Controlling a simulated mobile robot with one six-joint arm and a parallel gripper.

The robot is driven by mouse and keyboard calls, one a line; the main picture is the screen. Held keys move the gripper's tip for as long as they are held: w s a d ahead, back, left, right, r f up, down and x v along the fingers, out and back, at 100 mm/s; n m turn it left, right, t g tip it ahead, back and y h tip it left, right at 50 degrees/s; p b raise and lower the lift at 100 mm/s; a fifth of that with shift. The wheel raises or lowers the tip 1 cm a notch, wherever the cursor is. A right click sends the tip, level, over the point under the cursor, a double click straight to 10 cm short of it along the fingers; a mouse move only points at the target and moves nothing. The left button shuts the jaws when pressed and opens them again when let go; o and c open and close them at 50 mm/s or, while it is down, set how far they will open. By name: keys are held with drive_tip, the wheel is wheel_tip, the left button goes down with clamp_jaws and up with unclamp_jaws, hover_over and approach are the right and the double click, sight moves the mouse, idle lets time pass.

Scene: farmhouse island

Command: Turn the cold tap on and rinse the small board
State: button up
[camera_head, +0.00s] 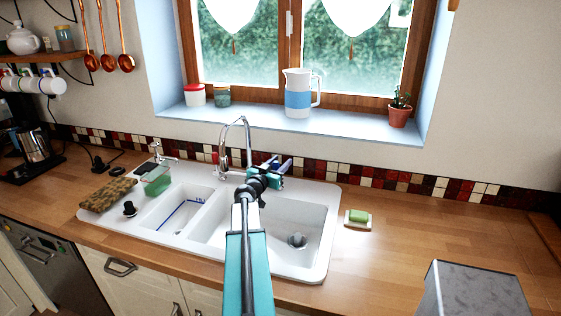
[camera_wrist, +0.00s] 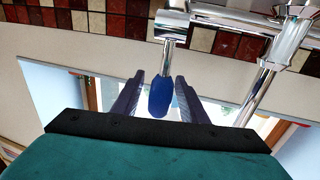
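The cold tap's blue handle (camera_wrist: 160,97) hangs from a chrome stem in the wrist view. My gripper (camera_wrist: 159,92) is open, one dark finger on each side of the handle, with narrow gaps showing. In the head view my gripper (camera_head: 280,165) is behind the sink, right of the chrome tap (camera_head: 224,150); the blue handle cannot be made out there. No water stream shows from the spout. A white flat piece with a blue edge (camera_head: 181,214), possibly the small board, lies in the sink's left basin; its full shape is unclear.
The white sink (camera_head: 310,272) has a larger right basin, empty except for its drain. A green soap on a dish (camera_head: 358,218) sits at right. A brown patterned item (camera_head: 108,194) and a green-filled container (camera_head: 156,180) stand at left. A jug (camera_head: 298,98) is on the windowsill.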

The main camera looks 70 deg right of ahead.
drive_tip(key=shift+d, duration=0.2)
clamp_jaws()
